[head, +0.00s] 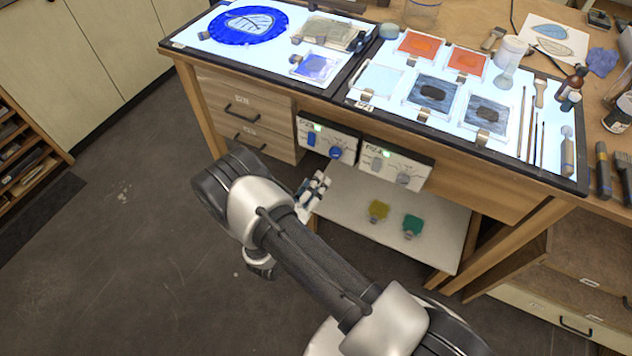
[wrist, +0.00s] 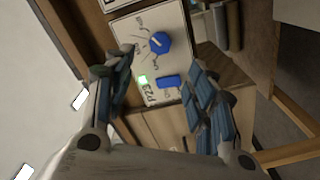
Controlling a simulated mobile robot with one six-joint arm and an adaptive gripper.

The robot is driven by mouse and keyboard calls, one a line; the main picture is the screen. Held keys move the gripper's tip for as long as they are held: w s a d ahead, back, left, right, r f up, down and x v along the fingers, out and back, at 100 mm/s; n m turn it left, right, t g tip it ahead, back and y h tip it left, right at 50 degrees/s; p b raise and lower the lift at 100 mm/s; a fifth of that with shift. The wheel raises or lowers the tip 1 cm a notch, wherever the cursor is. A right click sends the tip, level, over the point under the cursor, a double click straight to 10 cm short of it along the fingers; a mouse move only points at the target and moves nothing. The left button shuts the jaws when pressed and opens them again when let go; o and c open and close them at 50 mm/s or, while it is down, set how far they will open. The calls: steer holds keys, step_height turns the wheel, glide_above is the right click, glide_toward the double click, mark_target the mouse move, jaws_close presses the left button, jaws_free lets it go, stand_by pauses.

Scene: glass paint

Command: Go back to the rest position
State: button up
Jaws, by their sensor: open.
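My gripper (head: 313,190) is in front of the workbench, below the left control box, in the head view. In the wrist view my gripper (wrist: 160,88) has its two fingers spread apart with nothing between them. Beyond the fingers is the left control box (wrist: 148,58) with a blue knob (wrist: 158,43), a blue switch (wrist: 169,82) and a lit green lamp. The left control box (head: 327,139) and the right control box (head: 393,163) hang under the bench's front edge in the head view. The fingers look apart from the box, though the exact gap cannot be told.
Two lit light tables, left (head: 341,62) and right (head: 394,107), carry glass pieces, brushes and jars. A lower shelf (head: 346,214) holds a yellow piece (head: 378,210) and a green piece (head: 412,225). Drawers (head: 245,106) stand left of the boxes. The floor (head: 130,230) at left is clear.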

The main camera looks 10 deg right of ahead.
stand_by(0.3)
steer(key=s+d+r+m+g+h, duration=0.25)
steer(key=d+r+g, duration=0.3)
steer(key=r, duration=0.35)
steer(key=s+d+r+m+g+h, duration=0.25)
steer(key=d+r+g, duration=0.3)
steer(key=r, duration=0.35)
steer(key=s+d+r+m+g+y, duration=0.2)
steer(key=s+d+r+g+y, duration=0.25)
steer(key=s+r, duration=0.45)
steer(key=s+a+r+n+t+y, duration=0.1)
steer(key=s+a+r+t+y, duration=0.1)
steer(key=s+a+r+y, duration=0.1)
steer(key=s+a+r+n+t+y, duration=0.1)
steer(key=s+a+r+t+y, duration=0.2)
steer(key=s+a+y, duration=0.2)
steer(key=s+y, duration=0.3)
steer(key=s, duration=0.2)
steer(key=shift+a+r+t, duration=0.25)
steer(key=shift+a+t, duration=0.05)
steer(key=shift+t, duration=0.05)
